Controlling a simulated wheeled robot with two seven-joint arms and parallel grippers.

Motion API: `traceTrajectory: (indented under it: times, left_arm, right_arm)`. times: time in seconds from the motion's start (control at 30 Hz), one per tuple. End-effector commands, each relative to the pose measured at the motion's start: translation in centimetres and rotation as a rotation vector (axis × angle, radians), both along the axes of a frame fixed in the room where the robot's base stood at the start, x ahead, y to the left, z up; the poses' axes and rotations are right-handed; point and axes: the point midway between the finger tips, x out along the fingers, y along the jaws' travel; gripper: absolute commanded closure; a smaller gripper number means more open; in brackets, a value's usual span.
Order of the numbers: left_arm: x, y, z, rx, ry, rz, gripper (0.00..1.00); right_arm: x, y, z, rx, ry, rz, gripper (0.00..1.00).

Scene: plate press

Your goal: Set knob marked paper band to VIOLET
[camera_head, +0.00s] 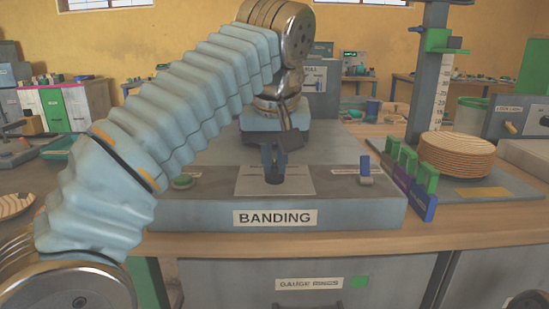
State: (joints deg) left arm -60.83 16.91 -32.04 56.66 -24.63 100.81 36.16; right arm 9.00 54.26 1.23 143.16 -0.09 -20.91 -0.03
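The grey box labelled BANDING (180,213) stands at the front of the bench. On its top is a pale dial plate (246,183) with small marks too fine to read. A dark knob (274,177) stands upright in the middle of that plate. My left gripper (274,160) points down at the knob from above, its fingertips right at the knob's top. I cannot tell whether the fingers are closed on it or only around it. The knob's pointer and setting are hidden or too small to read. My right gripper is not in view.
A green button (183,182) and a switch with a blue top (365,170) flank the plate. Several green and blue blocks (413,175) stand to the right, by a stack of round wooden plates (456,157) and an upright scale (429,75). A GAUGE RINGS drawer (308,284) is below.

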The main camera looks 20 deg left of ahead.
Motion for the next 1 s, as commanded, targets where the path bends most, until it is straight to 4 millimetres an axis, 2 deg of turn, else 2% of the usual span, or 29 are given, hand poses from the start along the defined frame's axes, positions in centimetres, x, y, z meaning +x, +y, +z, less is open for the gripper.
traceTrajectory:
  times: [0.47,0.67,1.0]
  left_arm:
    - [0.0,0.1,0.1,0.000,0.002,-0.068,1.00]
    - [0.0,0.2,0.2,-0.002,0.003,-0.199,1.00]
    - [-0.1,0.4,0.3,-0.001,0.004,-0.514,1.00]
  right_arm:
    - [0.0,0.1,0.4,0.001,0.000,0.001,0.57]
    - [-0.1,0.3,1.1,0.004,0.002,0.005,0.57]
    - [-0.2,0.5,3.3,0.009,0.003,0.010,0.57]
